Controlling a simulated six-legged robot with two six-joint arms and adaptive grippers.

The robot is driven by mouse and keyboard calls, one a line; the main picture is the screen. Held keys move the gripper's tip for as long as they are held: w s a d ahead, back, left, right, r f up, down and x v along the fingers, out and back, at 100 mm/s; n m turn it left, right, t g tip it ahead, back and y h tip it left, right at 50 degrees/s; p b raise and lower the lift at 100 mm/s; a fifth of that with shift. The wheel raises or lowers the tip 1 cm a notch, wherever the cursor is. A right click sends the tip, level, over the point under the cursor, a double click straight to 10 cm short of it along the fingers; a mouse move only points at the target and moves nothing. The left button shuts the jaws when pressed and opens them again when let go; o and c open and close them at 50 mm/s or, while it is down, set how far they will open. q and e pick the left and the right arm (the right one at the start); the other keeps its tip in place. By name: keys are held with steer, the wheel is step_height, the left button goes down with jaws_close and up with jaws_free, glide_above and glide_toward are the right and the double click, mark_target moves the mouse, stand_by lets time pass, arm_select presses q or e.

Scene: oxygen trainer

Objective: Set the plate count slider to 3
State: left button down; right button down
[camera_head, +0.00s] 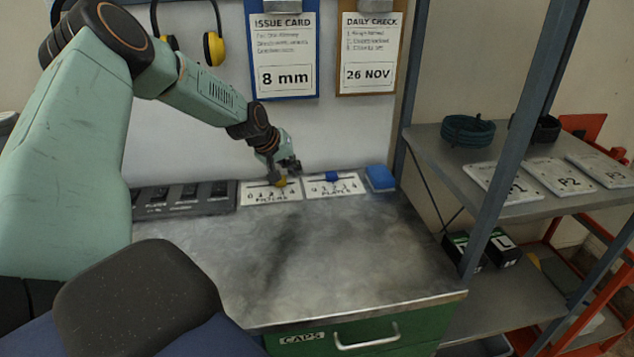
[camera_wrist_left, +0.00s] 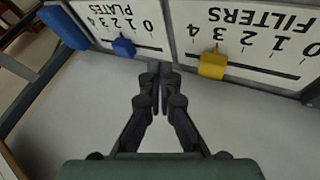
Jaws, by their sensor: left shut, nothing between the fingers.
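The PLATES panel (camera_head: 345,191) stands at the back of the bench, with a 0 to 4 scale and a blue slider knob (camera_head: 332,176). The knob sits near the 2; its exact mark is hard to read. In the left wrist view the picture is upside down, and the blue knob (camera_wrist_left: 123,47) shows left of my fingertips. My left gripper (camera_head: 289,165) is shut and empty, in front of the panels and close to the yellow knob in the head view. In the wrist view its tips (camera_wrist_left: 160,78) lie between the two knobs, with no visible contact. My right gripper is not in view.
The FILTERS panel (camera_head: 258,196) with a yellow knob (camera_head: 281,182) near 3 adjoins on the left. A dark switch box (camera_head: 185,197) stands further left. A blue block (camera_head: 380,178) sits right of PLATES. The bench top (camera_head: 330,255) is clear. A shelf post (camera_head: 510,150) rises at right.

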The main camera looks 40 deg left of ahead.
mark_target(310, 181)
arm_select(q)
steer(key=shift+b+x, duration=1.15)
steer(key=shift+x, duration=0.1)
steer(key=shift+b+x, duration=1.05)
steer(key=shift+b, duration=0.05)
steer(key=shift+w+d+f+b, duration=0.1)
steer(key=shift+w+f+b, duration=0.1)
steer(key=shift+b, duration=0.1)
steer(key=w+d, duration=0.2)
steer(key=w, duration=0.1)
steer(key=shift+d+r+b, duration=0.2)
steer(key=shift+b, duration=0.2)
steer(key=shift+s, duration=0.1)
steer(key=shift+a, duration=0.1)
